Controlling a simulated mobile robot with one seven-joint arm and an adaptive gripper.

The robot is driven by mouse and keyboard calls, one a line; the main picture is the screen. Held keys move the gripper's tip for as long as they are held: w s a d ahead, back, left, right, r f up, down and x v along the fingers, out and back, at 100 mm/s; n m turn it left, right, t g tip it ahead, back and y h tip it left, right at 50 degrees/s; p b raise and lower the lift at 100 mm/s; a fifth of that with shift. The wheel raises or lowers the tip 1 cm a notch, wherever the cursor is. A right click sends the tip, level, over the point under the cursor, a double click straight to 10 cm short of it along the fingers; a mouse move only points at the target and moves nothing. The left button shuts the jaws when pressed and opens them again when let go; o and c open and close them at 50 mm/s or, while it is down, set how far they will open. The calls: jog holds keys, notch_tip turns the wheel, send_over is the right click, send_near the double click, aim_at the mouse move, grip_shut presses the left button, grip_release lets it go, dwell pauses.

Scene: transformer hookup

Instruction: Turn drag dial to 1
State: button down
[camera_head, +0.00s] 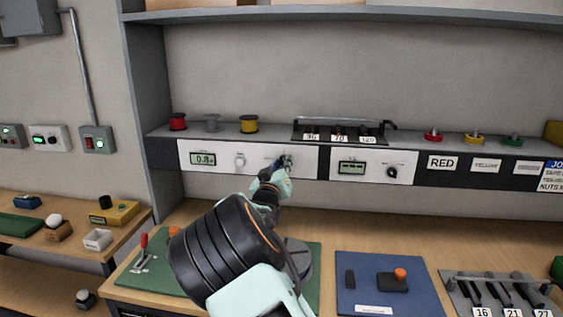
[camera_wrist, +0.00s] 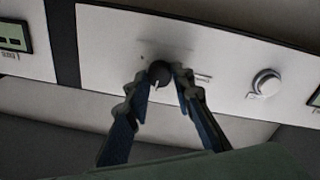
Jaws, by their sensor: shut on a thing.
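A white panel (camera_head: 225,157) under the shelf carries a display reading about 0.8, a pale knob (camera_head: 240,160) and a dark dial near its right end. I cannot read which one is labelled drag. My gripper (camera_head: 284,164) is at the dark dial and mostly hides it in the head view. In the wrist view, the dark dial (camera_wrist: 159,72) sits between the fingertips of my gripper (camera_wrist: 162,76), which is shut on it. A short white pointer mark shows on the dial's face. The pale knob (camera_wrist: 266,83) is to the right there, clear of the fingers.
A second panel (camera_head: 372,166) with a display and black knob (camera_head: 392,172) is just to the right. Spools (camera_head: 249,124) and a rack (camera_head: 340,131) stand on the ledge above. A blue mat (camera_head: 385,295) and green mat (camera_head: 140,285) lie on the bench below.

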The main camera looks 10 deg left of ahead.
jog(key=n, duration=0.7)
jog(key=shift+f+n+y, duration=0.15)
jog(key=shift+n+y, duration=0.15)
jog(key=shift+n, duration=0.1)
jog(key=n+b, duration=0.1)
jog(key=n, duration=0.5)
jog(key=shift+y, duration=0.3)
jog(key=shift+d+n, duration=0.1)
jog(key=shift+n, duration=0.3)
jog(key=c, duration=1.7)
grip_release()
jog(key=shift+o, duration=0.2)
jog(key=s, duration=1.2)
jog(key=shift+f, duration=0.3)
